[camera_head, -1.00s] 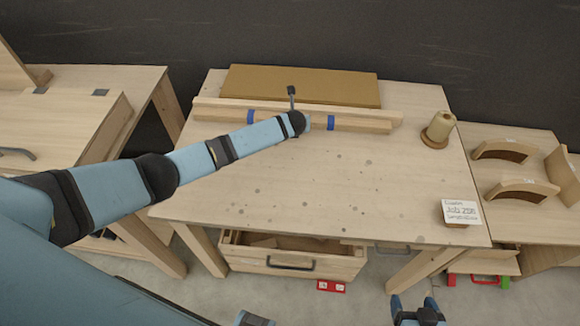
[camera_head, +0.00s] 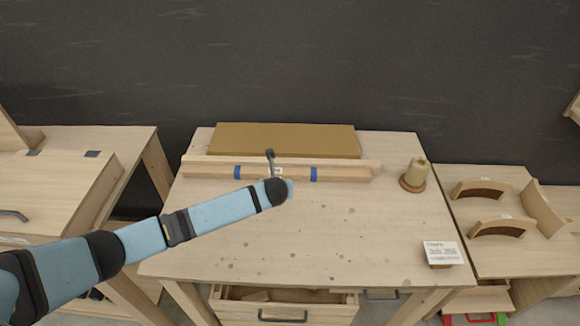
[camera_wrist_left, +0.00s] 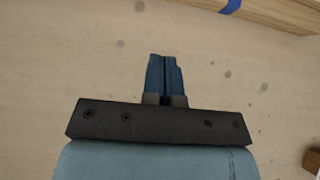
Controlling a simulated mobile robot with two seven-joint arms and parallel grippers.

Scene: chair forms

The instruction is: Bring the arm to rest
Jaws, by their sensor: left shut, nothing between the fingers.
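My left arm (camera_head: 215,209) reaches in from the left over the wooden table (camera_head: 330,240). Its wrist is near the table's middle, in front of the wooden bars. The left gripper's fingers (camera_wrist_left: 165,80) show in the left wrist view, shut together with nothing between them, above the bare tabletop. My right gripper is not in view.
Long wooden bars (camera_head: 340,174) with blue bands lie along the back, before a brown board (camera_head: 285,140). Curved wooden forms (camera_head: 498,227) lie on the right-hand table. An open drawer (camera_head: 285,309) is below.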

